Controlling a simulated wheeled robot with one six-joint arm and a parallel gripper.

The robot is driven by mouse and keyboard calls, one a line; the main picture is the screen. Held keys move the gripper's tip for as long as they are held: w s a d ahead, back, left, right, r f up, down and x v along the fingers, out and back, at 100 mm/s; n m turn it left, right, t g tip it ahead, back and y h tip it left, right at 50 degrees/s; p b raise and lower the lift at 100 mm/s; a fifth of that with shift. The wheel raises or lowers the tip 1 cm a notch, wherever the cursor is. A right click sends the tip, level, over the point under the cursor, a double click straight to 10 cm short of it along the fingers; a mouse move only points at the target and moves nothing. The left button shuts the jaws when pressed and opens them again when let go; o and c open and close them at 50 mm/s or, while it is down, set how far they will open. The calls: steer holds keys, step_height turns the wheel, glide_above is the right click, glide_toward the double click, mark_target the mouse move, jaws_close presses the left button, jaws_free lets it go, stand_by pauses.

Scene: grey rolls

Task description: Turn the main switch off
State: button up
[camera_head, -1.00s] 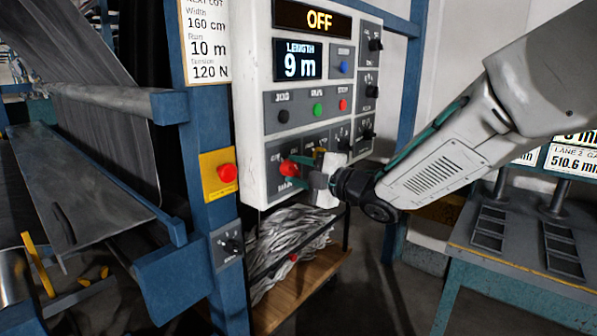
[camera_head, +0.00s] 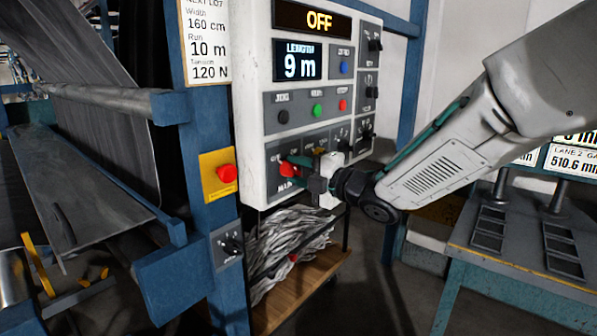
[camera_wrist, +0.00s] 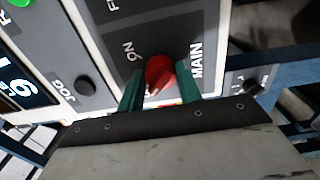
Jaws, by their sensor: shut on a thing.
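The main switch is a red rotary knob (camera_wrist: 160,72) on the lower left of the white control panel (camera_head: 256,120), beside the word MAIN. It also shows in the head view (camera_head: 289,170), partly covered by the gripper. My gripper (camera_wrist: 160,92) has its two green fingers on either side of the knob and is shut on it. In the head view my gripper (camera_head: 300,168) reaches the panel from the right. The knob's pointer is tilted, and its exact setting is hard to read. The display (camera_head: 314,19) at the panel's top reads OFF.
A red button on a yellow plate (camera_head: 218,174) is on the blue post left of the panel. Black, green and red buttons (camera_head: 317,110) sit above the switch. A small black knob (camera_head: 230,244) is lower on the post. A blue-grey bench (camera_head: 520,270) stands at right.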

steer(key=o, duration=1)
steer(key=shift+d, duration=0.1)
steer(key=v, duration=0.7)
steer(key=shift+s+d, duration=0.2)
steer(key=shift+s, duration=0.05)
